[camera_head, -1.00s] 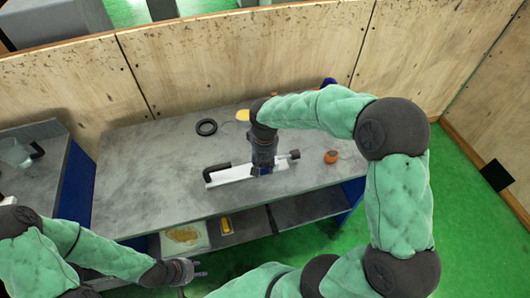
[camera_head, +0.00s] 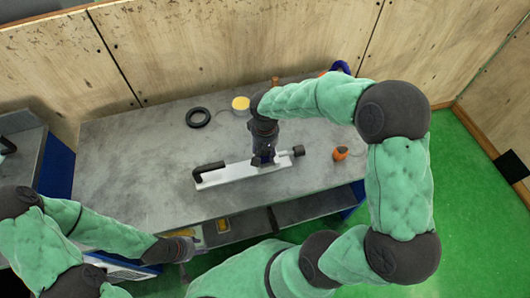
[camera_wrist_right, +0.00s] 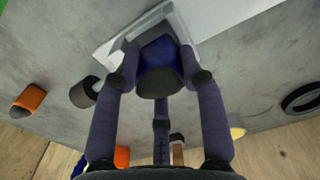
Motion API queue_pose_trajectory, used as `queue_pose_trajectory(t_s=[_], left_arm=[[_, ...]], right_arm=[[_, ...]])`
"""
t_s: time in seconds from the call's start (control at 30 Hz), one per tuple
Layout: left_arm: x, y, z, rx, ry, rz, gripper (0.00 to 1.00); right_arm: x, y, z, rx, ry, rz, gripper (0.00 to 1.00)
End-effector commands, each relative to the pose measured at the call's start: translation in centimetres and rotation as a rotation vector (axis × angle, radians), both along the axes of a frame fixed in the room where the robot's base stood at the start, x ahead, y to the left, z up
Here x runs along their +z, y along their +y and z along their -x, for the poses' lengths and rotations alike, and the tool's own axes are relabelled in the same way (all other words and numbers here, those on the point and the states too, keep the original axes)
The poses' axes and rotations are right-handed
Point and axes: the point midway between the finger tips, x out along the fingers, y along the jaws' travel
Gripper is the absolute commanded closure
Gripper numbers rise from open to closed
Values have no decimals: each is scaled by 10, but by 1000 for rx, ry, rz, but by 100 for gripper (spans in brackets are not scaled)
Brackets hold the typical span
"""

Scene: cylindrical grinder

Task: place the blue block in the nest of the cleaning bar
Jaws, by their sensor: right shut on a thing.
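The cleaning bar (camera_head: 232,174) is a long pale bar lying on the grey workbench, with a black handle at its left and a dark knob at its right end. My right gripper (camera_head: 263,160) points down over the bar's right part. It is shut on the blue block (camera_wrist_right: 158,48), which has a dark round end facing the wrist camera. In the right wrist view the block is between the fingers, against the pale bar. The nest is hidden, so I cannot tell whether the block is seated. My left gripper (camera_head: 192,246) is empty and open by the bench's front edge.
A black ring (camera_head: 198,117), a yellow round item (camera_head: 240,104) and an orange-and-black item (camera_head: 340,153) lie on the workbench (camera_head: 130,165). A yellow item (camera_head: 223,225) is on the shelf below. Wooden walls stand behind; the bench's left part is clear.

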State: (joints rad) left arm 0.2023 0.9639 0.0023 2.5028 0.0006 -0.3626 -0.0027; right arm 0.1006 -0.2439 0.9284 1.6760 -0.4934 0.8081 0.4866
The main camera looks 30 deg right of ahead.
Motion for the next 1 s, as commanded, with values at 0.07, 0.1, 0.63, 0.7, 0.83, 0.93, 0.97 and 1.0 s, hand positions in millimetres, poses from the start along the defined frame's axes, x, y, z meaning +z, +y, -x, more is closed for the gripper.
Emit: queue_pose_trajectory(t_s=[0.07,0.1,0.63,0.7,0.83,0.93,0.97,1.0], left_arm=[[-11,0,0,0,1,0,60],[-12,0,0,0,1,0,60],[-16,0,0,0,0,0,60],[-17,0,0,0,0,0,60],[-20,0,0,0,0,0,60],[-20,0,0,0,0,0,60],[-20,0,0,0,1,0,60],[-20,0,0,0,1,0,60]], right_arm=[[-13,1,2,0,1,0,96],[-15,1,3,0,1,0,96],[-24,3,5,1,8,-1,96],[-27,3,6,1,10,-1,96],[-32,3,7,1,13,-2,96],[-33,3,8,0,14,-1,96],[-33,3,8,0,14,-1,96],[-33,3,8,0,14,-1,47]])
